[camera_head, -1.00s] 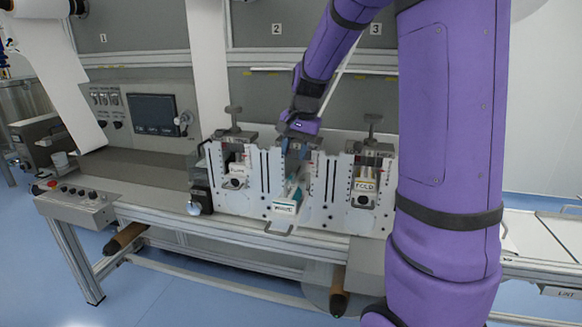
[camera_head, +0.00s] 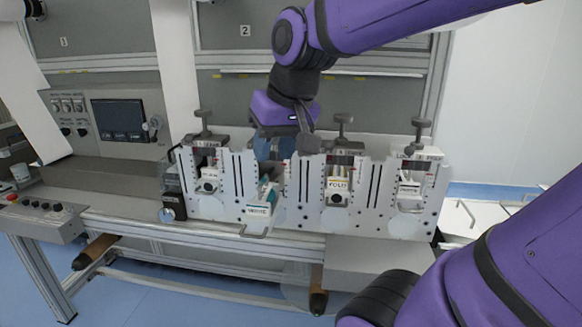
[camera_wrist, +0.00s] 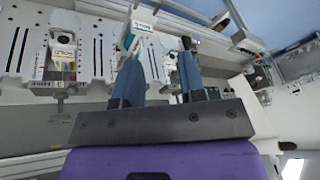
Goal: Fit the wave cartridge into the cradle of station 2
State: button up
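The wave cartridge (camera_head: 258,210) is a white block with a teal side and a "WAVE" label. It lies tilted at the front of station 2, between white slotted plates, and sticks out forward. In the wrist view its labelled end (camera_wrist: 143,25) shows near the top. The cradle of station 2 is mostly hidden by my gripper and the plates. My gripper (camera_head: 273,148) has blue fingers and is above and behind the cartridge in the head view. In the wrist view the fingers stand apart with nothing held between them (camera_wrist: 160,65).
The neighbouring cartridge labelled "FOLD" (camera_head: 338,190) sits in the station to the right. Further units stand at left (camera_head: 208,183) and far right (camera_head: 408,190). Clamp posts with knobs (camera_head: 343,122) rise above the stations.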

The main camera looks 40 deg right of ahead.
jog(key=s+a+f+n+t, duration=0.1)
jog(key=s+a+n, duration=0.1)
jog(key=s, duration=0.4)
jog(key=shift+s+n, duration=0.3)
jog(key=shift+c, duration=0.4)
dwell(0.5)
